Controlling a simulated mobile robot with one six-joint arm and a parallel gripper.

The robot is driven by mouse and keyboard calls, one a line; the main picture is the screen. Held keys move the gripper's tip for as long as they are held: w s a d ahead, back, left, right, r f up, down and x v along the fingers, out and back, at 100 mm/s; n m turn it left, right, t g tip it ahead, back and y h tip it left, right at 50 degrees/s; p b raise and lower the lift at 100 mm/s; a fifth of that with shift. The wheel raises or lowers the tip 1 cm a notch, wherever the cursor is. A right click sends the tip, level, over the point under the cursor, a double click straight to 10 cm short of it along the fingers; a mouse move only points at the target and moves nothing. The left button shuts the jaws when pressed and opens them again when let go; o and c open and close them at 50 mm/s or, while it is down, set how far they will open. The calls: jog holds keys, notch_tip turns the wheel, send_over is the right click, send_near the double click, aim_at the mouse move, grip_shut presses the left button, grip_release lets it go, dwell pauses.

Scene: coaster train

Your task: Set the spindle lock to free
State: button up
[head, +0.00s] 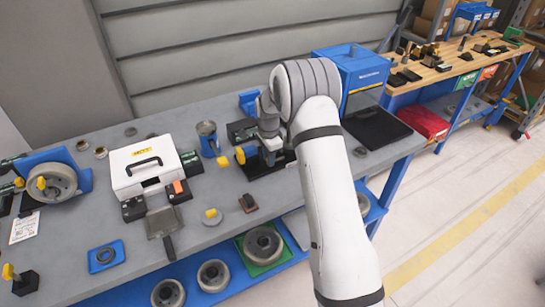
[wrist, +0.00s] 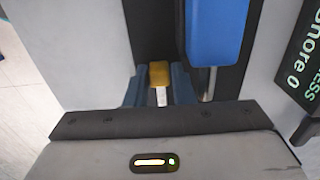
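In the wrist view a yellow-tipped lever (wrist: 158,75) with a pale metal stem stands between the two blue fingers of my gripper (wrist: 159,90). The fingers are close on either side of it; whether they press on it is not clear. No label shows whether this is the spindle lock or which position it is in. In the head view my arm reaches over the bench to a small machine on a black base (head: 268,166), which has a yellow handle (head: 240,155) on its left. My fingertips are hidden there behind the wrist.
A blue part (wrist: 215,30) with a metal rod is close right of the fingers, and a dark display panel (wrist: 302,65) is at the right edge. On the bench (head: 120,212) are a blue can (head: 208,140), a white case (head: 142,168) and a blue box (head: 350,75).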

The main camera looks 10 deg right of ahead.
jog(key=o, duration=0.4)
jog(key=shift+a+r, duration=0.1)
jog(key=shift+r+p, duration=0.35)
jog(key=shift+r, duration=0.3)
notch_tip(320, 180, up, 6)
jog(key=p, duration=0.3)
jog(key=shift+r, duration=0.1)
jog(key=shift+s+r, duration=0.1)
jog(key=shift+r, duration=0.15)
